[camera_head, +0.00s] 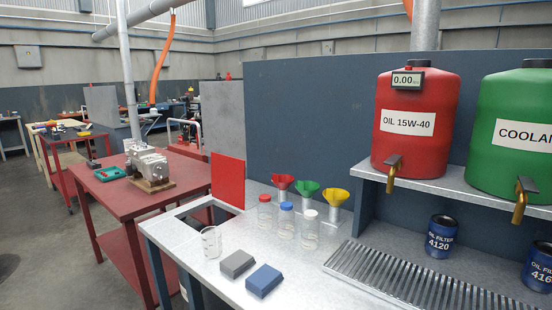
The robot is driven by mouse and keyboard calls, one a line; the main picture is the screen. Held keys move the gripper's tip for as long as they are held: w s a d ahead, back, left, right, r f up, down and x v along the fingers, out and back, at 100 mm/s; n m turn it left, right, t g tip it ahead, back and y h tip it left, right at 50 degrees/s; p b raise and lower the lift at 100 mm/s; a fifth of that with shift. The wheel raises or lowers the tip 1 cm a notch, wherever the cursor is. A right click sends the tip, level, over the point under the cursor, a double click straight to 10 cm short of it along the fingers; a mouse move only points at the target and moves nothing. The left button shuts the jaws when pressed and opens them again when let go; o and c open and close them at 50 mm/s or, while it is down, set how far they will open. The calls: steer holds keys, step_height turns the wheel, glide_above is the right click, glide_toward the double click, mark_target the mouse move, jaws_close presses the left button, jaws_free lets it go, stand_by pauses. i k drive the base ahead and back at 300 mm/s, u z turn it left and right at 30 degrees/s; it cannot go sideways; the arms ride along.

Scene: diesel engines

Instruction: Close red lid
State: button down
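A flat red square panel (228,180), which looks like the red lid, stands upright at the back left of the metal workbench (205,280). It rises beside a rectangular opening (190,212) in the bench's left corner. The opening is uncovered; its inside is mostly hidden from this angle. A clear jar with a red cap (265,198) also stands on the bench, just right of the panel. My gripper is not in view.
Blue- and white-capped jars (310,216), a beaker (211,242), grey (237,263) and blue (264,280) blocks and colored funnels (307,188) stand nearby. A ridged grate (410,280) lies right, below red (415,150) and green tanks (510,170). A red table (130,195) stands left.

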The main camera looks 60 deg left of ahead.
mark_target(228, 174)
steer(key=z, duration=1.5)
steer(key=k, duration=2.15)
steer(key=u, duration=2.65)
steer(key=i, duration=0.55)
steer(key=u, duration=0.2)
